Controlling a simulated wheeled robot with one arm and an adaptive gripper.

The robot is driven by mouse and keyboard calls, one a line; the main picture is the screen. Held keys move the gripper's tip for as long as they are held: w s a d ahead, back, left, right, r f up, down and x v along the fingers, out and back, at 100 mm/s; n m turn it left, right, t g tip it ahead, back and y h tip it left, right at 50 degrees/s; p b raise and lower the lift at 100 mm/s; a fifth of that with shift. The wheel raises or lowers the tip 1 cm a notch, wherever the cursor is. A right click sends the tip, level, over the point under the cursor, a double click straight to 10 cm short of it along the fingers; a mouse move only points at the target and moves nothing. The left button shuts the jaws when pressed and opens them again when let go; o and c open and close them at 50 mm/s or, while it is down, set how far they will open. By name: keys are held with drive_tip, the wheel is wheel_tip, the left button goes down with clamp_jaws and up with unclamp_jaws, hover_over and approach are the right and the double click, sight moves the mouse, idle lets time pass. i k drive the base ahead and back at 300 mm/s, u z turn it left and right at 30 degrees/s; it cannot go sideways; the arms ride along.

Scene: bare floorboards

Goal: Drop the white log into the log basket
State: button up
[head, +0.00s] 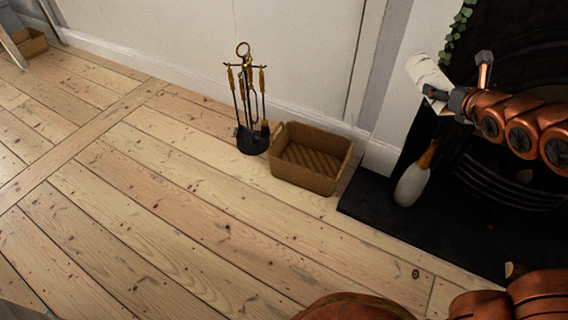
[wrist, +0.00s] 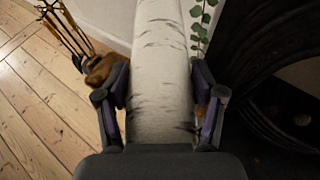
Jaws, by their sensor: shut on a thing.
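The white log (head: 428,80) has pale bark with dark streaks. In the wrist view the log (wrist: 160,75) stands lengthwise between the fingers of my gripper (wrist: 162,105), which is shut on it. In the head view my gripper (head: 448,98) is at the upper right, in front of the fireplace and raised above the floor. The log basket (head: 318,182) is a brown rectangular basket on the floor by the wall, left of and lower than the gripper. Its inside looks empty in the head view.
A fire tool stand (head: 252,140) stands just left of the basket. A dark hearth (head: 400,225) lies to the right, with a white bottle-shaped object (head: 412,182) on it. Another basket (head: 28,42) is at the far left. The floorboards (head: 160,215) in front are clear.

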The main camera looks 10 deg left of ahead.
sight(315, 167)
drive_tip(key=u, duration=1.9)
drive_tip(key=i, duration=1.7)
drive_tip(key=z, duration=1.75)
